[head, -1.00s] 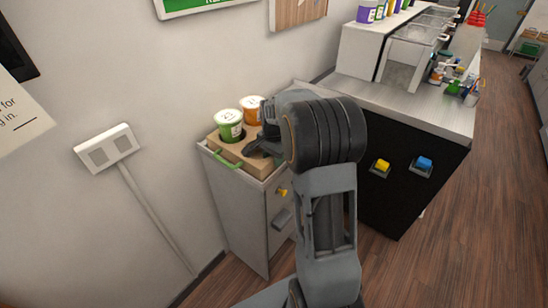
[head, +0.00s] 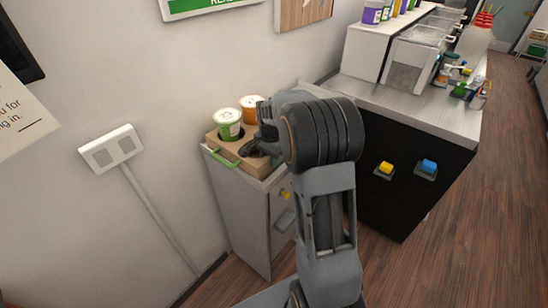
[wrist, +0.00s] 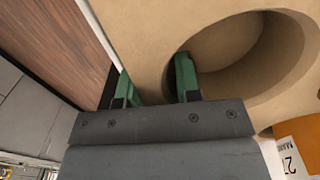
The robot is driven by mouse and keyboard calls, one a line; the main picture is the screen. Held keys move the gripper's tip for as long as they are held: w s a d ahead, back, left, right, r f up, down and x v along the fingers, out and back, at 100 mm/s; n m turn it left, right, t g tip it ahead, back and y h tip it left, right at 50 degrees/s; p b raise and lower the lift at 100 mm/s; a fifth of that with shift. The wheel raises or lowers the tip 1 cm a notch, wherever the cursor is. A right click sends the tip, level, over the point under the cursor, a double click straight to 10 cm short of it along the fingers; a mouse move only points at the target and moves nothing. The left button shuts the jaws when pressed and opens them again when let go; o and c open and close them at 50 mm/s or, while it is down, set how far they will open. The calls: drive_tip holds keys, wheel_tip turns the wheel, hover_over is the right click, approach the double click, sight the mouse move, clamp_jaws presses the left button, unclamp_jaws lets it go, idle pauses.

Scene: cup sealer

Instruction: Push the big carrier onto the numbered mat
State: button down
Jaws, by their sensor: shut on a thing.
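In the wrist view my gripper (wrist: 155,82) is shut on the carrier's wall (wrist: 148,42), with one green finger inside an empty round hole and the other outside. Part of the orange cup (wrist: 298,140) shows at lower right. I cannot make out a numbered mat in these views.
The grey cabinet (head: 238,215) stands against the wall, its top mostly covered by the carrier. To its right is a black-fronted counter (head: 400,185) with yellow and blue knobs. Wooden floor is open at far right.

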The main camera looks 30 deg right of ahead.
drive_tip(key=shift+a, duration=0.15)
drive_tip(key=c, duration=1.3)
unclamp_jaws()
drive_tip(key=o, duration=0.3)
drive_tip(key=shift+a, duration=0.2)
drive_tip(key=shift+o, duration=1.3)
drive_tip(key=shift+d, duration=0.2)
wheel_tip(320, 180, up, 14)
drive_tip(key=shift+f, duration=0.1)
